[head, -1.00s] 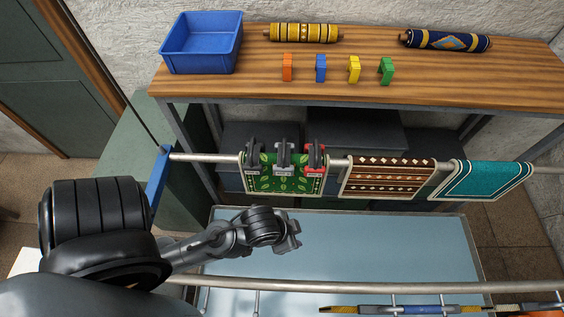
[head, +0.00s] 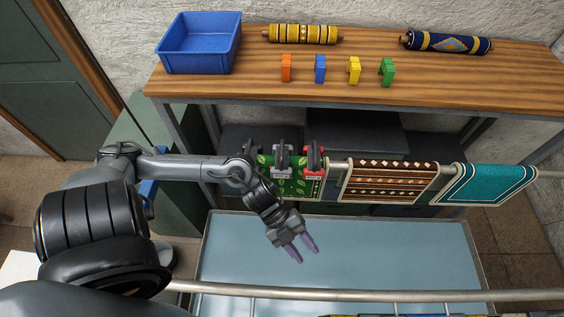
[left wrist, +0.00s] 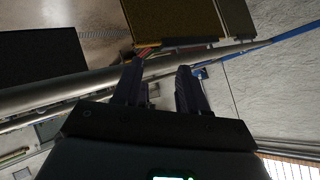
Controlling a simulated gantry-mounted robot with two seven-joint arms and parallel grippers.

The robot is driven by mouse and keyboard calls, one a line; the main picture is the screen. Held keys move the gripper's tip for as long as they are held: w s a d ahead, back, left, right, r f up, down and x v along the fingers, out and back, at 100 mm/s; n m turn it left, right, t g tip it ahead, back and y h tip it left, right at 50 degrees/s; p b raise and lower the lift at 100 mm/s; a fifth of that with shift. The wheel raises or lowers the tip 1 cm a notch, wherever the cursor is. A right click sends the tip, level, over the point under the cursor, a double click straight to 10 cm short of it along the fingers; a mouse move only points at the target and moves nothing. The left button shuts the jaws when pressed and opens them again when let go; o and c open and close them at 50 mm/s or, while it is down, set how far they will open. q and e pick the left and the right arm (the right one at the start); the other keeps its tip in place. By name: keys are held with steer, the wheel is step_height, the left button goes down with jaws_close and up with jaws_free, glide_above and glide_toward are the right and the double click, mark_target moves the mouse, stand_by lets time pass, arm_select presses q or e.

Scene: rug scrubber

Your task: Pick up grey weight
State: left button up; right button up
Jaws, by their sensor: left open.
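A grey weight (head: 281,168) with a dark upper part hangs on the rod over the green patterned rug (head: 304,185). A red weight (head: 314,163) hangs just right of it. My left gripper (head: 305,254) is open and empty, apart from the weights. It is in front of and lower than the rod, above the pale blue basin, with fingers pointing down and right. My left forearm and wrist cover the left part of the green rug. In the left wrist view, my left gripper's fingers (left wrist: 160,84) are spread with nothing between them. My right gripper is not in view.
A brown rug (head: 390,183) and a teal rug (head: 485,184) hang farther right. The shelf (head: 440,92) behind holds a blue bin (head: 199,45), small coloured blocks and rolled rugs. A front rail (head: 400,295) crosses the pale blue basin (head: 400,250).

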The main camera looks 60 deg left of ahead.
arm_select(q)
steer(key=a+m+g+y+b, duration=0.1)
steer(key=a+m+g, duration=0.15)
steer(key=a, duration=0.65)
steer(key=y+b, duration=0.4)
steer(key=y, duration=0.4)
glide_toward(282, 148)
steer(key=s, duration=0.1)
steer(key=shift+m+t, duration=0.25)
steer(key=shift+t, duration=0.1)
steer(key=shift+w+f, duration=0.15)
steer(key=shift+f, duration=1.3)
steer(key=shift+w+f, duration=0.2)
steer(key=shift+f, duration=1.25)
steer(key=shift+w+d+f+p, duration=0.2)
steer(key=shift+f+p, duration=0.1)
steer(key=shift+f, duration=0.4)
steer(key=shift+w+d+f+p, duration=0.15)
steer(key=shift+w+f+p, duration=0.15)
steer(key=shift+f, duration=0.45)
steer(key=shift+w+d+f, duration=0.1)
steer(key=shift+w+f, duration=0.05)
steer(key=shift+f, duration=0.85)
